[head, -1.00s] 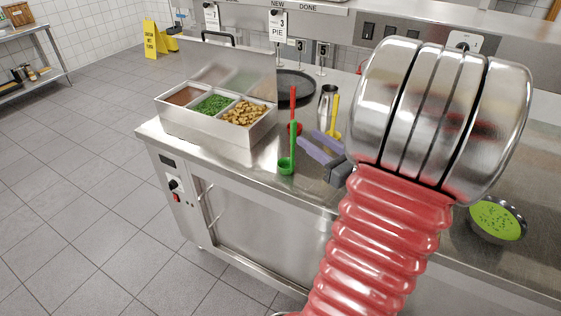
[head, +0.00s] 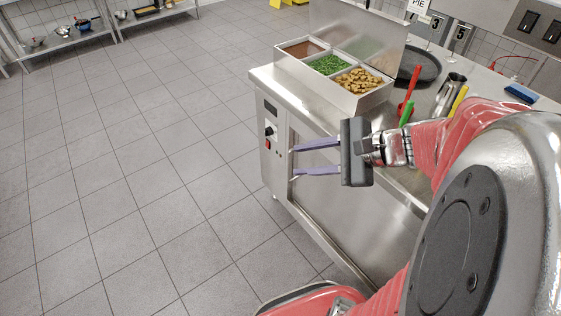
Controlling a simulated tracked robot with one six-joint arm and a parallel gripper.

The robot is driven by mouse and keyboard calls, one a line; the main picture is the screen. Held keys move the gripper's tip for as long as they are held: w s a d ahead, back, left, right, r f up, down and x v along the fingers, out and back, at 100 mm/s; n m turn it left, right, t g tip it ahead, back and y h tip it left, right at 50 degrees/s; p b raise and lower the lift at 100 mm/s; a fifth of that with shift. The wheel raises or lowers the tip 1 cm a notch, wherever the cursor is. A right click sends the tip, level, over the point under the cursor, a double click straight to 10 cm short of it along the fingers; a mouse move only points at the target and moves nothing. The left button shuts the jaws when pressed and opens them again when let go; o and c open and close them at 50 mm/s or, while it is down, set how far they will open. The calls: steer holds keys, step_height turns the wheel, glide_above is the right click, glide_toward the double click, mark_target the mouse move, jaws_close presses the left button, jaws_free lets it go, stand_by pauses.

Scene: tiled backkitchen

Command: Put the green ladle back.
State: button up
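The green ladle (head: 406,114) is on the steel counter (head: 320,117). Only part of its handle shows; my arm hides the rest. A red ladle (head: 409,91) stands just behind it. My gripper (head: 294,161) points left, with its two purple fingers apart and nothing between them. In the picture it lies in front of the counter's front face, to the left of and below the green ladle, and apart from it.
Food pans of brown sauce, peas (head: 329,65) and potatoes (head: 358,80) sit at the counter's left end. A dark round pan (head: 419,66), a steel cylinder (head: 446,96) and a yellow handle (head: 459,99) stand to their right. The tiled floor at left is clear.

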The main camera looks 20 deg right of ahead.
steer(key=s+a+r+n+g+h, duration=0.2)
steer(key=s+a+n+h, duration=0.5)
steer(key=n, duration=1.2)
steer(key=shift+s+r+n+g+h, duration=0.3)
steer(key=shift+s+r, duration=0.05)
steer(key=shift+r, duration=0.1)
steer(key=shift+c, duration=0.3)
